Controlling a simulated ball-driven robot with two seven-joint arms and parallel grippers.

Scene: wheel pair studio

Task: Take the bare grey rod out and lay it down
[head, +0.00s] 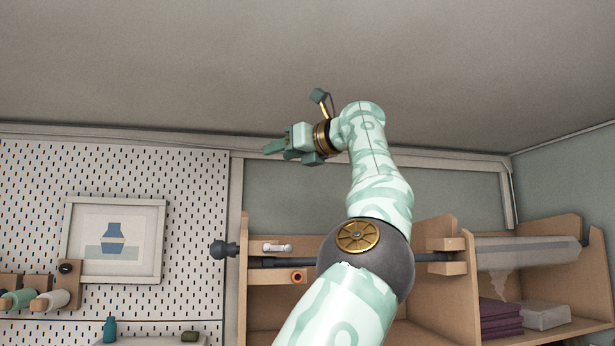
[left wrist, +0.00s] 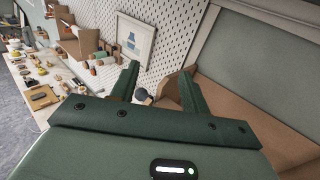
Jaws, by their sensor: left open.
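The dark grey rod (head: 268,262) lies level across the wooden shelf unit, with a round knob (head: 218,250) sticking out past its left end. My arm hides the rod's middle. Farther right it meets a wooden bracket (head: 454,256), beyond which a pale, see-through sheet roll (head: 525,254) continues in line. My left gripper (head: 272,147) is raised well above the rod, pointing left, open and empty. In the left wrist view the open fingers (left wrist: 159,72) stand apart, and the dark knob (left wrist: 143,96) shows between them, farther off. My right gripper is not in view.
The wooden shelf unit (head: 457,226) holds folded purple cloths (head: 498,318) low at right. A pegboard (head: 195,200) with a framed picture (head: 114,240) and spools (head: 50,300) is at left. The workbench (left wrist: 50,85) carries many small things. The space around the gripper is clear.

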